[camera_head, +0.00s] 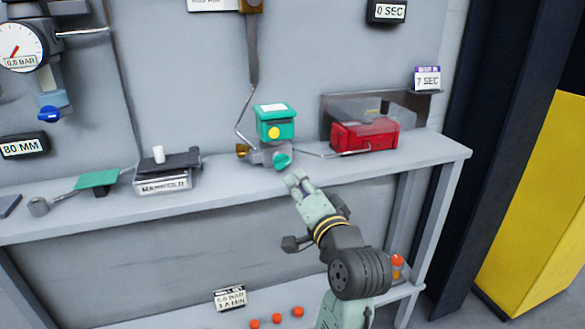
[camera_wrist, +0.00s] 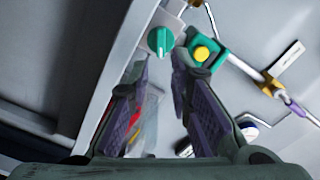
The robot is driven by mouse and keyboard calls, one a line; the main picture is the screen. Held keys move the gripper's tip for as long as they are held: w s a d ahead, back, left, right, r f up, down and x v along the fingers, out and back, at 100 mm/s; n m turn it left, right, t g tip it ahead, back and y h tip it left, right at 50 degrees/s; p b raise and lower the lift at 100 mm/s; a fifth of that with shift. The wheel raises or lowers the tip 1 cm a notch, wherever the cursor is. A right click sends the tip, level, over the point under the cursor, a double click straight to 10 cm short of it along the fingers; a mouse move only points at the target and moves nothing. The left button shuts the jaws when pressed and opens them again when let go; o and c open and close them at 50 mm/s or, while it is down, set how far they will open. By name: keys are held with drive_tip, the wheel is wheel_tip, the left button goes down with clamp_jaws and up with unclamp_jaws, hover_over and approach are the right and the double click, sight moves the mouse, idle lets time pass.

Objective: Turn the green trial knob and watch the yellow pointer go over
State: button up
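The green trial knob (camera_head: 282,160) sits low on the front of a grey body under a green box (camera_head: 276,124) on the shelf. In the wrist view, the knob (camera_wrist: 160,41) is round with a pale line across it. A round yellow piece (camera_head: 274,132) is on the green box's face; it also shows in the wrist view (camera_wrist: 202,53). I cannot make out a pointer shape on it. My gripper (camera_head: 294,181) is just in front of and below the knob. In the wrist view, my gripper (camera_wrist: 159,70) is open and empty, with the knob beyond its fingertips.
A red box (camera_head: 365,135) with a clear cover stands right of the green box. A manifold block (camera_head: 163,179) and a green plate (camera_head: 97,179) are to the left on the grey shelf (camera_head: 232,188). A thin pipe (camera_head: 245,112) runs down beside the green box. A gauge (camera_head: 20,47) is upper left.

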sight(286, 165)
drive_tip(key=p+x, duration=0.1)
drive_tip(key=x, duration=0.7)
drive_tip(key=shift+w, duration=0.2)
drive_tip(key=shift+c, duration=0.5)
clamp_jaws()
